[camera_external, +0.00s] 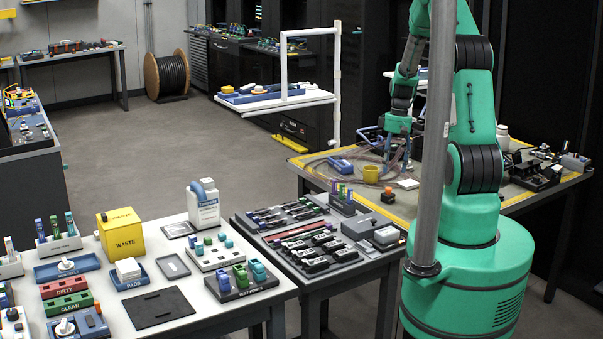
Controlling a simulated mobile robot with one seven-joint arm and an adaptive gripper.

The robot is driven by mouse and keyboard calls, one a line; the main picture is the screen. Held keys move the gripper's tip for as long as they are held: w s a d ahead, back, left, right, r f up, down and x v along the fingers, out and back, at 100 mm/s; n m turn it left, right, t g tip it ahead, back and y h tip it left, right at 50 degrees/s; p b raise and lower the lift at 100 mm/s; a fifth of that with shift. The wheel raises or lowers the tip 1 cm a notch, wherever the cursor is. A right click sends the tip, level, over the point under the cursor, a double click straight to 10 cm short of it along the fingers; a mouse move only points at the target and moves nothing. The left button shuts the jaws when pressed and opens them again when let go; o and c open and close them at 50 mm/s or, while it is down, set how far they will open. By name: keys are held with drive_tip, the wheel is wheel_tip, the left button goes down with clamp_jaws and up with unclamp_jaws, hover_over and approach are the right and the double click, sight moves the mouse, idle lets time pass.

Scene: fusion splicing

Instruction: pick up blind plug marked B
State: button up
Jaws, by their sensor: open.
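My arm reaches over the far workbench (404,205). My gripper (394,166) points down there, above or among coiled thin fibres (335,168), close to a yellow cup (371,174). It is small in this view, its fingers are partly hard to make out, and nothing shows held in it. I cannot pick out a blind plug marked B; any small lettering is too fine to read.
A blue tool (341,165) and a white pad (407,184) lie near my gripper. A grey vertical pole (436,130) stands in front of my arm. Dark devices (536,174) crowd the bench's right side. A white table (205,310) at front holds a yellow waste box (122,234) and trays.

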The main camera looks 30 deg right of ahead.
sight(389, 191)
drive_tip(key=shift+s+a+f+b, duration=0.1)
drive_tip(key=shift+a+f+b, duration=0.1)
drive_tip(key=shift+f, duration=1.15)
drive_tip(key=shift+a+f+b, duration=0.1)
drive_tip(key=shift+a+f, duration=0.05)
drive_tip(key=shift+f, duration=1.2)
drive_tip(key=shift+a+f+b, duration=0.15)
drive_tip(key=shift+f+b, duration=0.45)
drive_tip(key=shift+f, duration=2)
drive_tip(key=shift+c, duration=0.5)
drive_tip(key=c, duration=1.1)
